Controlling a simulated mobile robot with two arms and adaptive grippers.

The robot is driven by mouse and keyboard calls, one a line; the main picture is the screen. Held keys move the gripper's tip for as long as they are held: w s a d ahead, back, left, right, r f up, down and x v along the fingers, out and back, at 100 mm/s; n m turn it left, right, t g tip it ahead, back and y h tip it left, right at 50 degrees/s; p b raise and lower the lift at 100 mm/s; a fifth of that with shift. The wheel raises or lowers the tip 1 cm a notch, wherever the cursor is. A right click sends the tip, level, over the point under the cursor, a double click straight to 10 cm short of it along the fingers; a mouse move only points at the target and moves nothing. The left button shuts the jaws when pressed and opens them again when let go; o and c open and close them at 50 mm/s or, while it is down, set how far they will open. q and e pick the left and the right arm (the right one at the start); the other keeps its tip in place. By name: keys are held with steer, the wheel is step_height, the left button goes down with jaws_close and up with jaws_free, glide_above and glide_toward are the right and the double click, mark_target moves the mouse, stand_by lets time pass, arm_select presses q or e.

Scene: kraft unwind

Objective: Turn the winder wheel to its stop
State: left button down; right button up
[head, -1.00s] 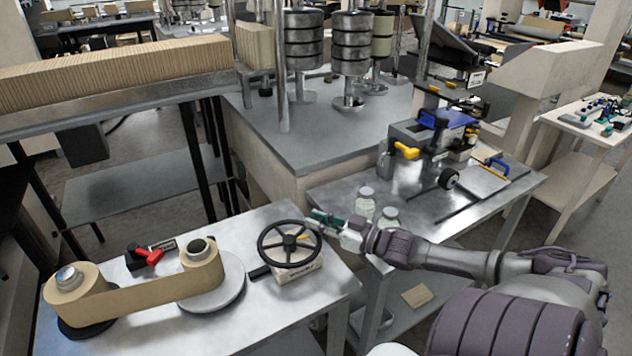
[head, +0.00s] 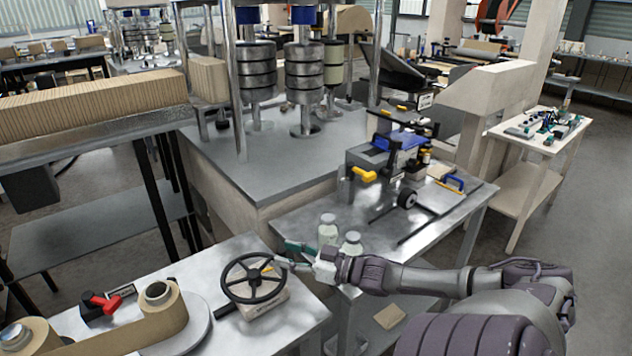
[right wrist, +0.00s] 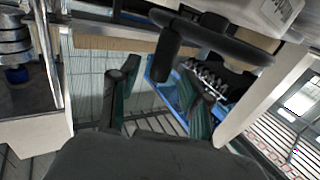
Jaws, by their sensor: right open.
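The winder wheel (head: 253,279) is a black spoked handwheel on a pale block at the right end of the near metal table, with a small yellow mark on it. My right gripper (head: 284,256) is at the wheel's far right rim, open. In the right wrist view, the wheel's dark rim (right wrist: 225,40) curves across the top and a dark knob (right wrist: 170,56) hangs from it. The knob shows just beyond the open fingertips (right wrist: 155,80); I cannot tell if they touch it. My left gripper is out of view.
Glass jars (head: 328,229) stand close behind my right gripper on the side table (head: 300,222). A yellow-handled device (head: 385,160) stands further back.

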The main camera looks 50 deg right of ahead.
steer(key=v, duration=1)
